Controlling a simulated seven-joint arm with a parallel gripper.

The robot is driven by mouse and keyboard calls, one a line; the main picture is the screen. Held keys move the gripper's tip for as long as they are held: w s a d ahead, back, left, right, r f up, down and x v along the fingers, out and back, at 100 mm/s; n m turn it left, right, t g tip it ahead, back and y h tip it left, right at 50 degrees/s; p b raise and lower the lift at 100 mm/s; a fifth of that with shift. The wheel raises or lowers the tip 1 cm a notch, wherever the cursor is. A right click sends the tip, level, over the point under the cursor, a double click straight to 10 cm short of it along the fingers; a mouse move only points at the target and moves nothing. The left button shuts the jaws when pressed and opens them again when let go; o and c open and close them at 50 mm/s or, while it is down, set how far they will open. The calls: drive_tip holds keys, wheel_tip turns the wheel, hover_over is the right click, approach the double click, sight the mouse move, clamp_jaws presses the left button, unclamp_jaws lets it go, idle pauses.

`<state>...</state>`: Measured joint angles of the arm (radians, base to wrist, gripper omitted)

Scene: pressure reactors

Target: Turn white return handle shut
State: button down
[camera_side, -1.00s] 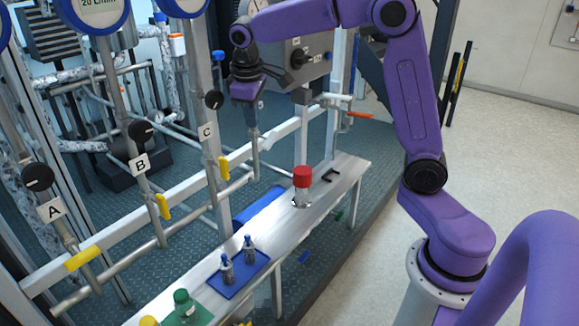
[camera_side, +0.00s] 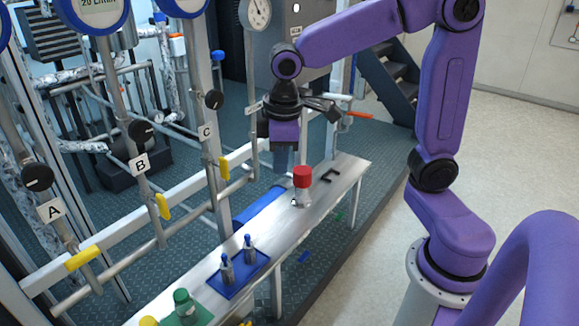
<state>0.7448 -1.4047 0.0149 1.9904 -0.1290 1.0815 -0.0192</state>
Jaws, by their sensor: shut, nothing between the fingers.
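My gripper (camera_side: 281,166) points down, shut and empty, above the back part of the bench and left of the red-capped bottle (camera_side: 302,186). It appears apart from the bottle. I cannot make out a white return handle with certainty; my gripper and wrist cover part of the pipework and white rail behind them. A small white tag (camera_side: 255,107) shows on the thin pipe under the round gauge, just left of my wrist. Its writing is too small to read.
Yellow handles (camera_side: 224,167) sit on the pipes labelled A, B and C at left. An orange handle (camera_side: 358,115) is at the back right. The metal bench (camera_side: 335,190) carries a blue tray (camera_side: 238,283) with small bottles. Open floor lies right.

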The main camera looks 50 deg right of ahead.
drive_tip(key=w+d+r+m+t+h, duration=0.1)
drive_tip(key=w+d+r+m, duration=0.3)
drive_tip(key=w+d, duration=0.4)
drive_tip(key=w+d+r+m+t+h, duration=0.1)
drive_tip(key=w+d+r+m, duration=0.2)
drive_tip(key=w+d+m, duration=0.35)
drive_tip(key=shift+n, duration=0.85)
drive_tip(key=x, duration=0.4)
drive_tip(key=d+x, duration=0.1)
drive_tip(key=x, duration=0.7)
drive_tip(key=shift+w+d+r, duration=0.25)
drive_tip(key=shift+d+f, duration=0.5)
drive_tip(key=shift+f, duration=0.25)
